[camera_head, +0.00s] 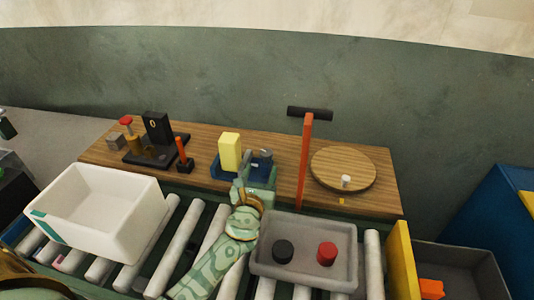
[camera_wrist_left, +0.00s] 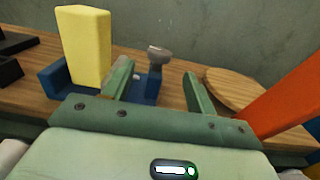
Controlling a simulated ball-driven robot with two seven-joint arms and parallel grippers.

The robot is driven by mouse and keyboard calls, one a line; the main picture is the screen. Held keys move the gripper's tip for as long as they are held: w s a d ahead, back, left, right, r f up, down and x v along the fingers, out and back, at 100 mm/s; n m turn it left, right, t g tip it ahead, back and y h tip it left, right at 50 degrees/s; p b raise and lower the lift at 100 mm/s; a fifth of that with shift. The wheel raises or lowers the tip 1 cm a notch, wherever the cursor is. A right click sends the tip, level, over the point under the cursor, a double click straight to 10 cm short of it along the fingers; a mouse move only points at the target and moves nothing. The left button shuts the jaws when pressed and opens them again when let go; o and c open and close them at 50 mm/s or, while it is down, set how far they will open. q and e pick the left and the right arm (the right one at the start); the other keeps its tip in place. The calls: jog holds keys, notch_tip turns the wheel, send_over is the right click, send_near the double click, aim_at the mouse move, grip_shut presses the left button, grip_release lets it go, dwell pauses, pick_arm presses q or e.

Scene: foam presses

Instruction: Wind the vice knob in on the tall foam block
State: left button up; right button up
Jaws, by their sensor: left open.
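The tall yellow foam block (camera_head: 230,151) stands upright in the blue vice (camera_head: 218,172) on the wooden bench; it is also at the upper left of the left wrist view (camera_wrist_left: 84,48). The grey vice knob (camera_head: 266,153) is on the vice's right side, and shows in the left wrist view (camera_wrist_left: 159,54) on a short post. My left gripper (camera_head: 256,178) is open and empty, just in front of the knob. In the left wrist view its two fingers (camera_wrist_left: 157,72) are spread, with the knob beyond and between them. I cannot tell whether they touch it. My right gripper is not in view.
A red-orange post with a black crossbar (camera_head: 305,155) rises close right of the left gripper. A round wooden board (camera_head: 343,165) lies further right. A black press (camera_head: 157,130) stands left. In front are rollers, a white bin (camera_head: 97,205) and a grey tray (camera_head: 303,228).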

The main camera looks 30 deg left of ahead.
aim_at(265, 158)
pick_arm(q)
jog(key=b+x, duration=0.1)
jog(key=x, duration=0.8)
jog(key=shift+s+a+b, duration=0.1)
jog(key=shift+b, duration=0.3)
jog(key=c, duration=0.9)
